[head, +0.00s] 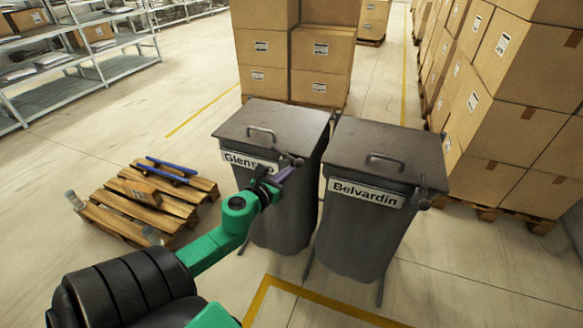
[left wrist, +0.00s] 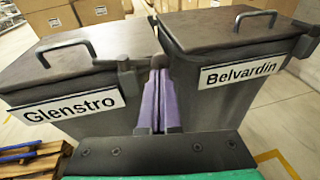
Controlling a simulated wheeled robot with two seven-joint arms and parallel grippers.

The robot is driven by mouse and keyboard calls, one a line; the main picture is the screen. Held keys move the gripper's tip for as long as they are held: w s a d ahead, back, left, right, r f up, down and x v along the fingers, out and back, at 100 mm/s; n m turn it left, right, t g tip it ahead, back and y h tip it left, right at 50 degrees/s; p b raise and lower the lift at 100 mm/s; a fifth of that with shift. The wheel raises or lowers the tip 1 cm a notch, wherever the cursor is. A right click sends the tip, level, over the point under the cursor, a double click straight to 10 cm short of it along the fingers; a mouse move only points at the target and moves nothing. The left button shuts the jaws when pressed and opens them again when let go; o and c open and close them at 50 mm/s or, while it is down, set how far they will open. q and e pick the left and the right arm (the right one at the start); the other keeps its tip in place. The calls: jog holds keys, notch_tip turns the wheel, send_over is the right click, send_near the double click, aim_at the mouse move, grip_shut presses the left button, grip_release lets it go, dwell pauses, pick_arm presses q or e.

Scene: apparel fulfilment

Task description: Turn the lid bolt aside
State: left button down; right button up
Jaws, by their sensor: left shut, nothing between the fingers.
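Two grey bins with hinged-looking flat lids stand side by side. The left one is labelled Glenstro (head: 287,215) and the right one Belvardin (head: 365,235). A dark bolt (head: 295,160) sits at the front right corner of the Glenstro lid, and it also shows in the left wrist view (left wrist: 126,77). A similar bolt (head: 424,203) is at the Belvardin lid's right corner. My left gripper (head: 287,173) is shut and empty, its purple fingers close by the Glenstro bolt; I cannot tell if they touch it. Both lids lie closed. My right gripper is out of view.
A wooden pallet (head: 120,218) with blue bars and a small box lies left of the bins. Stacked cartons (head: 262,48) stand behind them, and more cartons (head: 520,135) stand at the right. Metal shelving (head: 75,68) is at the back left. Floor in front is clear.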

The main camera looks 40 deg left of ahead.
aim_at(302, 164)
pick_arm(q)
jog(key=shift+x, duration=1.05)
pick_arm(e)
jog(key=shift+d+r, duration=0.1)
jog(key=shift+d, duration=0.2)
pick_arm(q)
jog(key=shift+w+d+r+y+p, duration=0.1)
jog(key=shift+y+p, duration=0.2)
jog(key=shift+p, duration=0.05)
jog(key=shift+w+d+r+n+g+y+p, duration=0.15)
jog(key=shift+w+n+y+p, duration=0.1)
jog(key=shift+n+y+p, duration=0.3)
jog(key=shift+w+d+r+n+g+y+p, duration=0.15)
jog(key=shift+w+n+y+p, duration=0.15)
jog(key=shift+n+y+p, duration=0.2)
jog(key=shift+w+d+f+n+y+p, duration=0.15)
jog(key=shift+w+n+y+p, duration=0.25)
jog(key=shift+y, duration=0.25)
jog(key=shift+w+d+f+g, duration=0.2)
jog(key=shift+w+d+g, duration=0.1)
jog(key=shift+w, duration=0.25)
jog(key=shift+s+a, duration=0.1)
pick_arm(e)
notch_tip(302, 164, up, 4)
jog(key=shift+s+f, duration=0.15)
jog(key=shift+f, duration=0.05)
